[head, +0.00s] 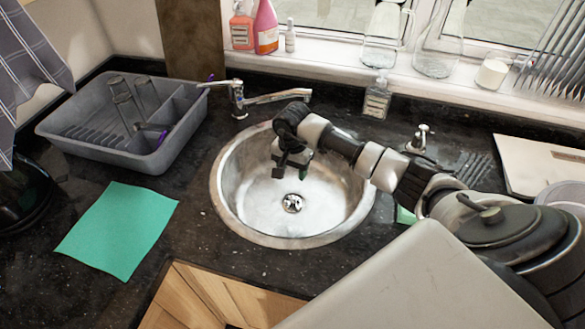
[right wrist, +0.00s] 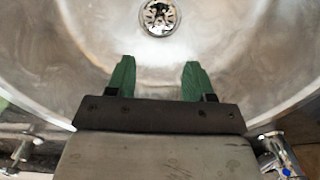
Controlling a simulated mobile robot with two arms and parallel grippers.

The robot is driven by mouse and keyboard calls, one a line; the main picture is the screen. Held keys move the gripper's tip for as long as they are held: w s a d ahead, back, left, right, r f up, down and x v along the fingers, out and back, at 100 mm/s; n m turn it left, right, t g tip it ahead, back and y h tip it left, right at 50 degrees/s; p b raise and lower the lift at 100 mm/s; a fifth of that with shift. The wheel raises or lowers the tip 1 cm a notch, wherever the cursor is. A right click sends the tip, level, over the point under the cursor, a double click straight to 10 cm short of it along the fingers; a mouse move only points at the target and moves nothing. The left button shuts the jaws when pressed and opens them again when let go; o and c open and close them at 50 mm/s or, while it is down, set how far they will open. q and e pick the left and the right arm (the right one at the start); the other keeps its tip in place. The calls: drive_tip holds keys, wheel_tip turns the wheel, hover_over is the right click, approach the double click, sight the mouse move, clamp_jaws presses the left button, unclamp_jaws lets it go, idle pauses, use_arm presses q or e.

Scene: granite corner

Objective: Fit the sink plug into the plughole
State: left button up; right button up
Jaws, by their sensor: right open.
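The round steel sink (head: 235,205) is set in the dark worktop, and its bowl looks empty of loose things. The plughole (head: 293,203) is at the bottom of the bowl, with a bright metal rim and a dark, shiny middle. It also shows at the top of the right wrist view (right wrist: 159,16). I cannot tell a separate sink plug in either view. My right gripper (head: 292,168) is over the bowl, above and behind the plughole in the head view. Its green fingers (right wrist: 155,82) are apart with nothing between them. My left gripper is not in view.
A chrome tap (head: 238,98) stands behind the sink, its spout toward the right. A grey dish rack (head: 110,150) and a green cloth (head: 118,228) lie left. A soap bottle (head: 376,100) stands behind my right arm. A pale board (head: 540,165) lies right.

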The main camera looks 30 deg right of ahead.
drive_tip(key=shift+r, duration=0.1)
wheel_tip(320, 180, up, 7)
drive_tip(key=p, duration=0.3)
drive_tip(key=shift+p, duration=0.3)
idle(0.3)
